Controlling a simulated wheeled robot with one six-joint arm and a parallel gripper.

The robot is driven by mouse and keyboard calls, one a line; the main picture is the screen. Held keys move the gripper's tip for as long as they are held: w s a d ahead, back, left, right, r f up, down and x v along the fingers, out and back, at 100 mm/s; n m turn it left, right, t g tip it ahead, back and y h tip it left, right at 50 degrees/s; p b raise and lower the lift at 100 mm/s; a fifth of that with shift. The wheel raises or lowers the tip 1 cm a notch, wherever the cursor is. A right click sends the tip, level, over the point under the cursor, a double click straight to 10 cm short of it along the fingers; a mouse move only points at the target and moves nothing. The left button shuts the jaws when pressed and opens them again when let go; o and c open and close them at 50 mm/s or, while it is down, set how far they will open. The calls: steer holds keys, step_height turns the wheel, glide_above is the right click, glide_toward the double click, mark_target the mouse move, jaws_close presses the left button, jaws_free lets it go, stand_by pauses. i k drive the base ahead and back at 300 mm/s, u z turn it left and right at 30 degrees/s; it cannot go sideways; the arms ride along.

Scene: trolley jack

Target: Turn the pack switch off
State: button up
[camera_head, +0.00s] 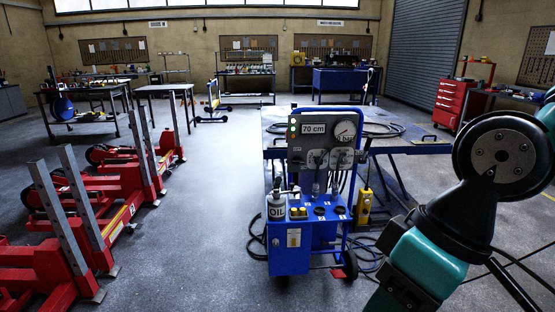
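The blue wheeled pack (291,255) stands in the middle of the floor, with a grey panel (325,128) upright above it. The panel carries a "70 cm" display (313,129), a round gauge marked "bar" (345,131) and small lights (293,130), at least one green, at its left edge. An oil can (277,207), small yellow parts (298,213) and dark round knobs (320,211) are on the pack's top. A pale plate (293,238) is on its front. I cannot tell which part is the switch or its position. My arm shows at right; my gripper is out of view.
Red jacks with grey posts (51,219) line the left side. A blue-framed platform (409,140) stands behind the pack. Black hoses (257,240) lie around the pack's base. A yellow control box (365,206) hangs to its right. Floor between jacks and pack is clear.

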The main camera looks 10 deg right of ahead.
mark_target(297, 160)
steer(key=z, duration=0.05)
steer(key=i, duration=0.4)
steer(key=u, duration=0.5)
steer(key=k, duration=0.6)
steer(key=u, duration=0.65)
steer(key=i, duration=1.9)
steer(key=z, duration=1.45)
steer(key=i, duration=0.8)
steer(key=z, duration=0.85)
